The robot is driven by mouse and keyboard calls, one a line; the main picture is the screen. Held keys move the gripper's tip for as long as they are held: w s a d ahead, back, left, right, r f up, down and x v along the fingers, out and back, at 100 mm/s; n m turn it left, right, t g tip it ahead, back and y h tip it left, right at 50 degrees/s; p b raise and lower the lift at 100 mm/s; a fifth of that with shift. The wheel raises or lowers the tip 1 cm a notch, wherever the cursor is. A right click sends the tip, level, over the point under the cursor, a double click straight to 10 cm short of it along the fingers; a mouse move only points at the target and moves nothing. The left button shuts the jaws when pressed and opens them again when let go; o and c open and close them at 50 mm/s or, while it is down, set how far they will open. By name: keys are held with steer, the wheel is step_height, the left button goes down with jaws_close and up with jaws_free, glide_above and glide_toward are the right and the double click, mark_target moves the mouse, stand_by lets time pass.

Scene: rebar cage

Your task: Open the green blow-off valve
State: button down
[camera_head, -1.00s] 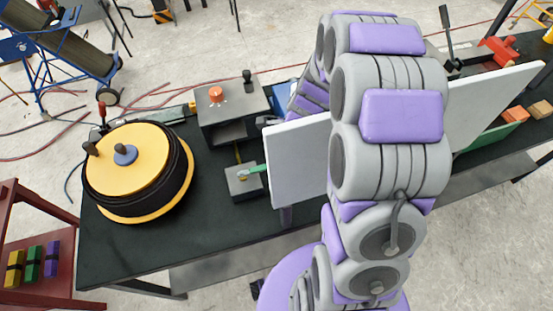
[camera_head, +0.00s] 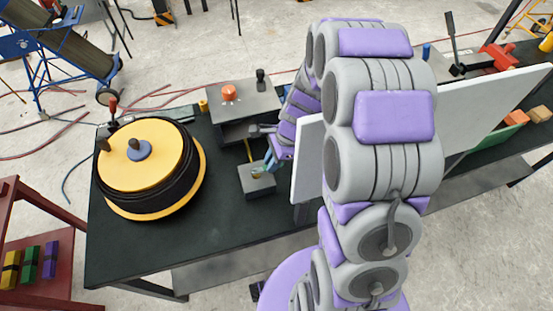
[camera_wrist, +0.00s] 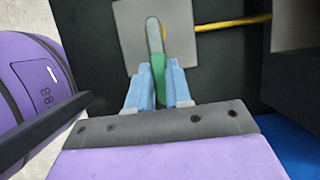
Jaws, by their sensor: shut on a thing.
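The green valve handle (camera_wrist: 158,72) shows in the wrist view between my gripper's light-blue fingers. Its pale end lies over a grey square block (camera_wrist: 128,38), and a yellow pipe (camera_wrist: 235,23) runs from the block to the right. The handle lies roughly crosswise to this pipe. My gripper (camera_wrist: 156,80) is shut on the green part of the handle. In the head view, my gripper (camera_head: 270,162) reaches the grey valve block (camera_head: 257,184) from the upper right and covers most of the handle.
A grey box with an orange knob (camera_head: 229,92) stands just behind the block. A yellow-topped reel (camera_head: 150,165) is to the left. A white panel (camera_head: 308,155) stands close at the right, partly hidden by my arm. The dark table (camera_head: 215,240) is clear in front.

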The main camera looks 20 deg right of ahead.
steer(key=shift+a, duration=0.6)
steer(key=shift+d, duration=1.45)
